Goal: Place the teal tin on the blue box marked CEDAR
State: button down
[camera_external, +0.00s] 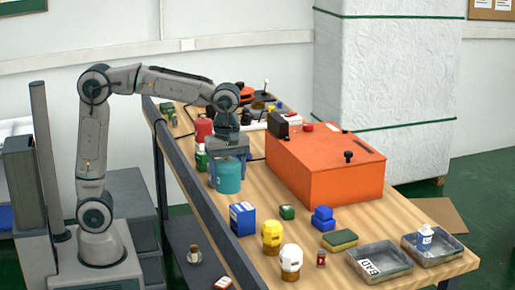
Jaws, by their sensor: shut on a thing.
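The teal tin (229,176) is a round cylinder at the left side of the table. My gripper (229,158) points down and is shut on the tin's upper part. The tin's base looks close to the tabletop, but I cannot tell whether it touches. A blue box (242,218) with a white label stands upright near the table's left edge, in front of the tin. Its label is too small to read. The tin is apart from this box. The tin's top is partly hidden by my gripper.
A large orange case (325,165) fills the table's middle right. Red and green bottles stand behind my gripper.

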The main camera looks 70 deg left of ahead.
jog(key=w+a+f, duration=0.2)
jog(key=a, duration=0.1)
jog(key=w+a+f, duration=0.2)
jog(key=w+a+f+p, duration=0.1)
jog(key=w+a+f, duration=0.1)
jog(key=a, duration=0.1)
jog(key=shift+w+a+f, duration=0.3)
jog(key=shift+w+a, duration=0.05)
jog(key=shift+w, duration=0.05)
jog(key=shift+f, duration=2)
jog(key=shift+f, duration=0.1)
jog(key=shift+c, duration=1.8)
grip_release()
notch_tip(320, 180, up, 12)
jog(key=f, duration=0.1)
jog(key=s+a+f+m+t, duration=0.1)
jog(key=s+a+f+m, duration=0.2)
jog(key=s+m, duration=0.6)
jog(key=s+a+f+m+t, duration=0.2)
jog(key=s+a+f+m, duration=0.1)
jog(key=s+m, duration=0.6)
jog(key=s+f, duration=0.1)
jog(key=s, duration=0.1)
jog(key=shift+s+f, duration=0.15)
jog(key=shift+s, duration=0.2)
